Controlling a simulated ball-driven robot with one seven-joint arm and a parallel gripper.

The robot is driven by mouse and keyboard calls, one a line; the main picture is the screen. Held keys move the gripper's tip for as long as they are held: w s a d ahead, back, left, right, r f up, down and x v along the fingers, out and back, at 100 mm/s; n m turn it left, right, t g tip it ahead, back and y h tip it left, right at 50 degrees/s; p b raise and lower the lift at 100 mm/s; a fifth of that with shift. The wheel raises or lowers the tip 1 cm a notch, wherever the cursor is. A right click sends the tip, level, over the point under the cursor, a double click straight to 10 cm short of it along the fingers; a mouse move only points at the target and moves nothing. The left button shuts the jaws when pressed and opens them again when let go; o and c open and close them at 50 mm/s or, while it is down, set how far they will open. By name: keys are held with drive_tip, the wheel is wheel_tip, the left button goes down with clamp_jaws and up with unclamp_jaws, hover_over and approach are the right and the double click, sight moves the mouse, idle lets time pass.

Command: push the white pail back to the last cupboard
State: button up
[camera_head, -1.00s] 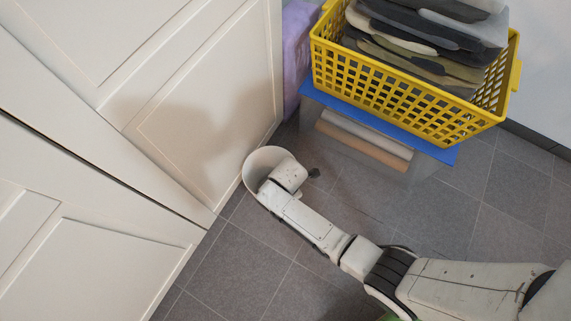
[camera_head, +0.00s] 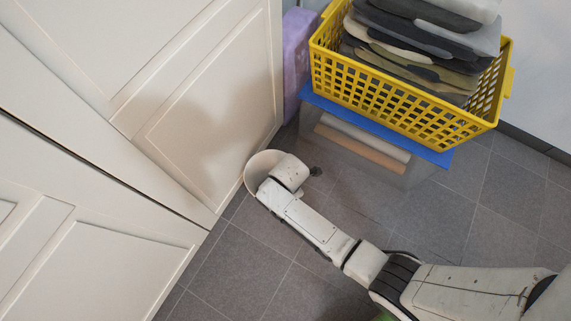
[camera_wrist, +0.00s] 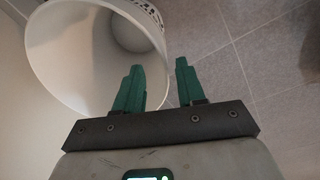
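The white pail (camera_head: 257,167) is on the grey floor beside the lower edge of the white cupboard door (camera_head: 205,120). My arm's end hides much of it in the head view. In the wrist view the pail (camera_wrist: 75,55) has its wide opening towards the camera, at upper left. My gripper (camera_wrist: 159,64) has green fingers standing apart with a gap between them. The left finger overlaps the pail's opening and the right finger is over the floor. Whether either finger touches the pail's wall I cannot tell. The fingers are hidden in the head view.
A yellow basket (camera_head: 400,100) full of shoe-like flat pieces stands on a blue-topped clear box (camera_head: 350,165) at upper right. A purple object (camera_head: 299,50) stands behind, near the cupboard. Another white door panel (camera_head: 90,245) is at lower left. Tiled floor (camera_head: 260,260) is open below the arm.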

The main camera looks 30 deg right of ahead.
drive_tip(key=r+p, duration=0.1)
drive_tip(key=r, duration=0.1)
drive_tip(key=r+p, duration=0.1)
drive_tip(key=r, duration=0.2)
drive_tip(key=shift+s+r, duration=0.2)
drive_tip(key=shift+r, duration=0.1)
drive_tip(key=s+d+r+m, duration=1.2)
drive_tip(key=s+r+m, duration=0.4)
drive_tip(key=r+m, duration=0.25)
wheel_tip(320, 180, up, 23)
drive_tip(key=p, duration=2.3)
drive_tip(key=shift+w+d+f+m, duration=0.15)
drive_tip(key=shift+w+d+m, duration=0.1)
drive_tip(key=shift+m, duration=0.1)
